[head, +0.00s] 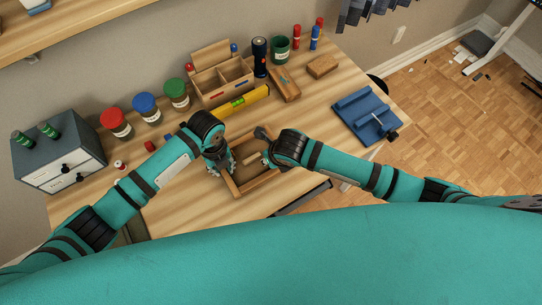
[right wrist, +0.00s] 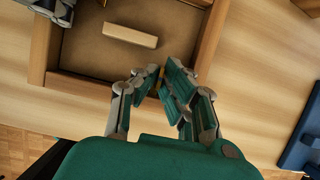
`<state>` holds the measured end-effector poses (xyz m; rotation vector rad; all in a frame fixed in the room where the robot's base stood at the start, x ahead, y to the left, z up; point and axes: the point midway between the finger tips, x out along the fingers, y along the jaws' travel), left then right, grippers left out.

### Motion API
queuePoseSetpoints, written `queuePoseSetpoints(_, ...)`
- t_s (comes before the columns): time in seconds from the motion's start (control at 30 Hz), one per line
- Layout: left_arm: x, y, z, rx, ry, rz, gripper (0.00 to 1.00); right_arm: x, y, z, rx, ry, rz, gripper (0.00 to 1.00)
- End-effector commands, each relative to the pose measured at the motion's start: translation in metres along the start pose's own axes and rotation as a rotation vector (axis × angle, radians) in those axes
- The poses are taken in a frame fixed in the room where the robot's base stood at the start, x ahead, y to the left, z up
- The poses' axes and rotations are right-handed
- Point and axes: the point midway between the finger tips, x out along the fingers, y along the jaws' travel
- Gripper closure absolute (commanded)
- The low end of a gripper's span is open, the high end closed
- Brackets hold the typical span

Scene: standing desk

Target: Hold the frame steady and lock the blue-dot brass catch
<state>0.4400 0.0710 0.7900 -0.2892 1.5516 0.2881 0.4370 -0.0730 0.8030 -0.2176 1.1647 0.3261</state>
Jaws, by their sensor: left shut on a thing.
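The wooden frame (head: 256,187) lies on the desk with a brown backing panel and a pale wooden bar inside. In the right wrist view its near rim (right wrist: 85,88) crosses below the bar (right wrist: 130,36). My left gripper (head: 222,166) is shut on the frame's left side; its fingers also show in the right wrist view (right wrist: 52,8). My right gripper (right wrist: 160,78) is over the frame's near right inner corner, fingers close together around a small brass-coloured piece (right wrist: 158,82), likely a catch. No blue dot can be made out; the fingers cover much of that piece.
A wooden organiser (head: 222,82) and a yellow level (head: 240,101) stand behind the frame. Red, blue and green jars (head: 147,108) line the back left, near a grey drawer box (head: 58,152).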

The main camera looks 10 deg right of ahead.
Motion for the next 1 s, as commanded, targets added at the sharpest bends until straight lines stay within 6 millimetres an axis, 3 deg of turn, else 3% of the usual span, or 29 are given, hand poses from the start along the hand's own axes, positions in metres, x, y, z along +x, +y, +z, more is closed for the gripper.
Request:
queuePoseSetpoints(0.5,0.0,0.0,0.0,0.0,0.0,-0.001,1.0,0.0,-0.001,0.0,0.016,0.0,-0.008,1.0)
queuePoseSetpoints(0.53,0.0,0.0,0.0,0.0,0.0,-0.001,1.0,0.0,-0.001,0.0,0.016,0.0,-0.008,0.91)
queuePoseSetpoints(0.6,0.0,0.0,0.0,0.0,0.0,-0.001,1.0,0.0,-0.001,0.0,0.016,0.0,-0.008,0.85)
queuePoseSetpoints(0.87,0.0,0.0,0.0,0.0,0.0,-0.001,1.0,-0.001,-0.001,0.0,0.016,0.0,-0.007,0.85)
queuePoseSetpoints(1.0,0.0,0.0,0.0,0.0,0.0,-0.001,1.0,-0.015,-0.001,0.0,0.016,-0.001,-0.006,0.85)
